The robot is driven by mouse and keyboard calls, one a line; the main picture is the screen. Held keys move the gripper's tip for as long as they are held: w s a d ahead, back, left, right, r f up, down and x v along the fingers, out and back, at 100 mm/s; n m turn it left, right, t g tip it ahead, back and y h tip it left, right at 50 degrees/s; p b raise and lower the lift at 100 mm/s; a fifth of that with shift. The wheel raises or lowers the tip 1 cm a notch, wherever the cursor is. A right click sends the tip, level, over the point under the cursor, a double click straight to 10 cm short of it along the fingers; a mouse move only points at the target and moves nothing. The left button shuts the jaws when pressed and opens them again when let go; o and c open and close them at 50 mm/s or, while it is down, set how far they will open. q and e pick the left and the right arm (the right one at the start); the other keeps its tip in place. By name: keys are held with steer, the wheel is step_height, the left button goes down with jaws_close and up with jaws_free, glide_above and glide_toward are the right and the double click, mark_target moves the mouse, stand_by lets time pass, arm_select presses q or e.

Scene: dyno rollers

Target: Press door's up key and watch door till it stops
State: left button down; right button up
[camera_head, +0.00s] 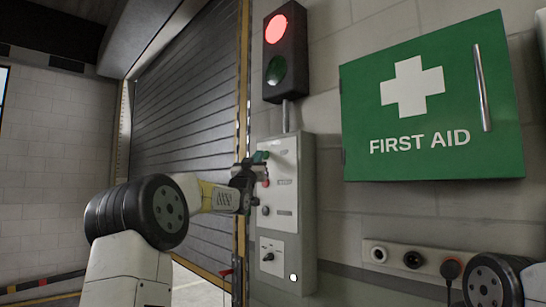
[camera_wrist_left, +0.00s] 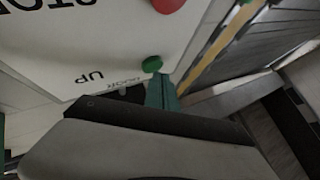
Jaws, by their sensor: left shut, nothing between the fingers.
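The grey control box (camera_head: 307,200) with a pale panel is on the wall beside the door. Its green UP key (camera_wrist_left: 152,63) and a red STOP key (camera_wrist_left: 168,4) show upside down in the left wrist view. The red key also shows in the head view (camera_head: 266,183). My left gripper (camera_head: 260,157) is shut and empty; its green fingertips (camera_wrist_left: 163,92) are right at the UP key, and I cannot tell whether they press it. The grey slatted roller door (camera_head: 185,90) covers the opening above my arm; my arm hides part of its lower area. My right gripper is not in view.
A signal lamp (camera_head: 285,50) above the box glows red on top; its lower green lens is dark. A green first aid cabinet (camera_head: 433,105) with a handle hangs to the right. A socket strip (camera_head: 415,259) with a plug is below it. A yellow post (camera_head: 242,100) edges the door.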

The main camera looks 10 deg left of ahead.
arm_select(q)
steer(key=shift+w+d, duration=0.2)
steer(key=shift+w, duration=0.15)
stand_by(0.3)
stand_by(0.4)
steer(key=shift+s+a, duration=0.45)
steer(key=shift+s, duration=0.2)
steer(key=s+a, duration=0.1)
steer(key=s, duration=0.1)
steer(key=s+a, duration=0.2)
stand_by(0.3)
stand_by(0.4)
